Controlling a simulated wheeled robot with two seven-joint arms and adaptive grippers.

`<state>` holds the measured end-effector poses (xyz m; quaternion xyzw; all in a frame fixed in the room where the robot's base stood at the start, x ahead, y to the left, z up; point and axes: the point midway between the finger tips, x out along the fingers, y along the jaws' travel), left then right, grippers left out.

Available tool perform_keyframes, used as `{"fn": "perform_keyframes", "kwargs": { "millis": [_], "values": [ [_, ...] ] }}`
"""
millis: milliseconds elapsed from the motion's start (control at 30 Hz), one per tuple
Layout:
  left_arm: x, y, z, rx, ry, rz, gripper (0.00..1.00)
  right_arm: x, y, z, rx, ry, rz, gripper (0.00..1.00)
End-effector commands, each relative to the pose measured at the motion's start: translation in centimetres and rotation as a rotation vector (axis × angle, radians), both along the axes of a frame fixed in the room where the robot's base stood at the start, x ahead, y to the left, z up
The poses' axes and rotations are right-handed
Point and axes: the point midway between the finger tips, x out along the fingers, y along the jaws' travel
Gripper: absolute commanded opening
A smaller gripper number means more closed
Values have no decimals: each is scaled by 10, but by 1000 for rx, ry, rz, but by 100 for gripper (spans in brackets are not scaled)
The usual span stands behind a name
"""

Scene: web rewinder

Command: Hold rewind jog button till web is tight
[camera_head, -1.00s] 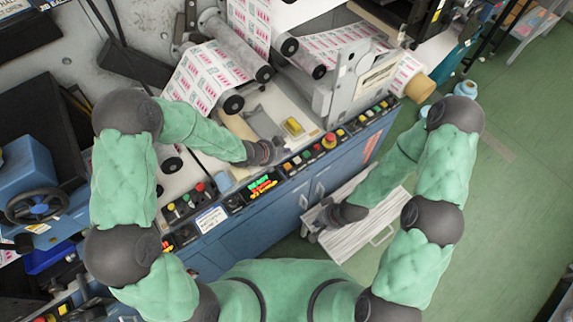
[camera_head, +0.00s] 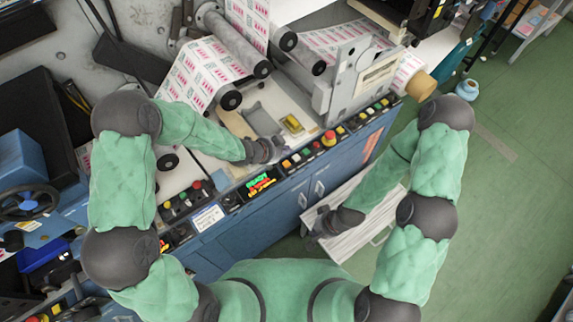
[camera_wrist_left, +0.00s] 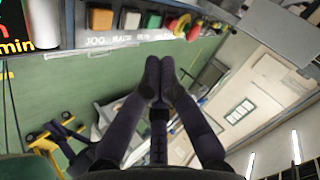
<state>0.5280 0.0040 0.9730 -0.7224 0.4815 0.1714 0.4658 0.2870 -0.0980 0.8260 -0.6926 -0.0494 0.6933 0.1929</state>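The printed web (camera_head: 205,72) runs over grey rollers (camera_head: 238,52) at the upper left of the head view; its tension is hard to judge. On the blue machine's front panel is a row of buttons. My left gripper (camera_head: 268,150) is just above the panel edge beside this row. In the wrist view its fingertips (camera_wrist_left: 159,68) are together, empty, apart from the buttons. My right gripper (camera_head: 315,228) hangs low before the cabinet; its fingers are unclear.
A red emergency stop (camera_head: 329,138) sits right of the buttons and also shows in the wrist view (camera_wrist_left: 192,26). A lit display (camera_head: 261,184) is left of them.

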Motion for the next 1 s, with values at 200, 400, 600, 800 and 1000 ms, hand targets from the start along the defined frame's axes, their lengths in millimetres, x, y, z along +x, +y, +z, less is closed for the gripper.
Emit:
{"fn": "perform_keyframes", "kwargs": {
  "millis": [200,400,600,800,1000],
  "values": [
    [0,0,-33,0,3,1,0,0,0,-23,0,0,0,0],
    [0,0,-56,1,1,1,0,0,0,-43,0,0,0,0],
    [0,0,-67,0,1,1,0,0,0,-53,0,0,0,0],
    [0,0,-67,0,0,0,0,0,0,-52,0,0,0,0],
    [0,0,-66,0,0,0,0,0,0,-52,0,0,0,0]
  ]
}}
